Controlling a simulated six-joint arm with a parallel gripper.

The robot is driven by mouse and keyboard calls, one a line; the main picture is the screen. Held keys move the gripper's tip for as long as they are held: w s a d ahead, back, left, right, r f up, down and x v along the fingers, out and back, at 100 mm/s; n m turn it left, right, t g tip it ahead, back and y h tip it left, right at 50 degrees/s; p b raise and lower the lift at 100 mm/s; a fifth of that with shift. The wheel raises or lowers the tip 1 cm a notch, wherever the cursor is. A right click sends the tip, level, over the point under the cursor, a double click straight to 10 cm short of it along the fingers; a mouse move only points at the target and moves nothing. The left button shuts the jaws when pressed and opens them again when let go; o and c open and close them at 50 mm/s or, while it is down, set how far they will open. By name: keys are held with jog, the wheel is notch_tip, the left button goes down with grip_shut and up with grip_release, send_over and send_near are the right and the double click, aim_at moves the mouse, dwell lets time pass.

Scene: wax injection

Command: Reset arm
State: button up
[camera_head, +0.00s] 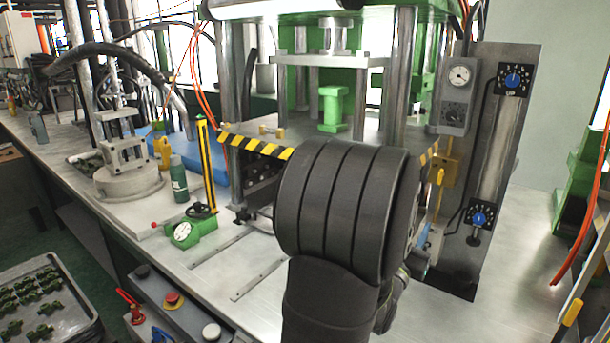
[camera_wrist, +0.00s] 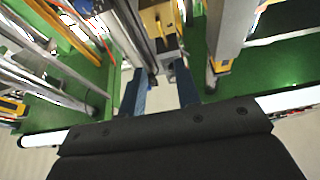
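My arm's dark, ribbed wrist section fills the centre front of the head view, in front of the green press (camera_head: 332,107). My gripper is hidden behind it there. In the wrist view my gripper (camera_wrist: 161,85) shows two dark blue fingers standing apart. I see nothing held between them, only a pale surface behind the gap. Metal posts and a yellow part (camera_wrist: 160,20) of the surrounding machinery lie beyond the fingertips. I cannot tell the distance from the fingers to these parts.
A green bottle (camera_head: 179,180), a green dial gauge (camera_head: 190,232) and a round metal fixture (camera_head: 128,180) stand left of the press. A control box with buttons (camera_head: 172,300) is at the front edge. A tray of green parts (camera_head: 50,310) is lower left. Red hoses hang at right.

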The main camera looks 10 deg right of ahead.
aim_at(439, 178)
jog(key=x, duration=1.7)
jog(key=shift+d+r, duration=0.1)
jog(key=shift+r, duration=0.05)
